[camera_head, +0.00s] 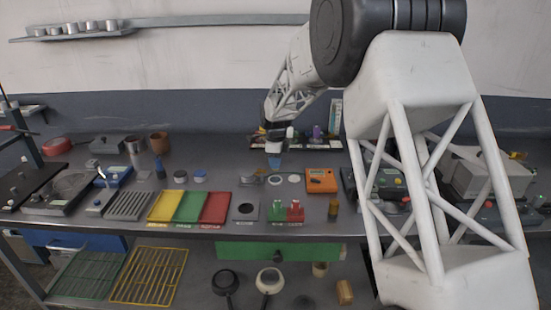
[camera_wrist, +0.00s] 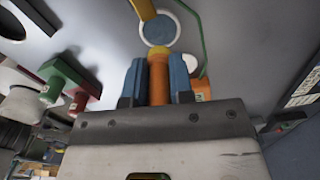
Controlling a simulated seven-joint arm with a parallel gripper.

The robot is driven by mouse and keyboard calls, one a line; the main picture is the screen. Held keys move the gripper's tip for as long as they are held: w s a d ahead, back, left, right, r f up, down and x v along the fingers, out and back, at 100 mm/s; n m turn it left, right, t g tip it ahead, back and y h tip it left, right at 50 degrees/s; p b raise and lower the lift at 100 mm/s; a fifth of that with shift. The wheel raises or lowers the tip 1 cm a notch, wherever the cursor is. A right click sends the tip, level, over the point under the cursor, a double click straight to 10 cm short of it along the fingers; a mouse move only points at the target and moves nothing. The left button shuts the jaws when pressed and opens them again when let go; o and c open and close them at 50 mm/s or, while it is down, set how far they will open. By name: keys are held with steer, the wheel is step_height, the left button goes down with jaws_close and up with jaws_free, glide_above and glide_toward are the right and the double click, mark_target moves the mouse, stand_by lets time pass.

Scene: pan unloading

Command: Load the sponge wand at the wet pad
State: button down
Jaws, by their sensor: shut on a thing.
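My gripper (camera_wrist: 158,82) is shut on an orange cylindrical handle with a yellow end, which I take as the sponge wand (camera_wrist: 158,75); its blue fingers stand on either side. In the wrist view a round pad with a white rim and blue-grey middle (camera_wrist: 158,30) lies just beyond the handle's yellow end. I cannot tell whether the wand touches it. In the head view my gripper (camera_head: 273,160) is above the back middle of the bench, near two pale discs, one of them at the right (camera_head: 294,178). The wand is not clear there.
An orange box (camera_head: 321,180) stands right of the discs. Green and red blocks (camera_head: 286,212) are in front. Yellow, green and red trays (camera_head: 188,206) lie to the left. Small bottles (camera_head: 317,133) stand on a rack behind. A yellow strip (camera_wrist: 142,8) reaches over the pad's far edge.

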mark_target(276, 180)
steer(key=shift+f, duration=1.9)
steer(key=shift+f, duration=0.65)
stand_by(1.5)
steer(key=shift+r, duration=3.6)
steer(key=shift+d, duration=0.1)
steer(key=d+r+n, duration=0.3)
steer(key=d+n, duration=0.7)
steer(key=d+r+n, duration=0.4)
steer(key=d+n, duration=0.5)
steer(key=d, duration=0.1)
steer(key=shift+w+n, duration=0.15)
steer(key=shift+n, duration=0.25)
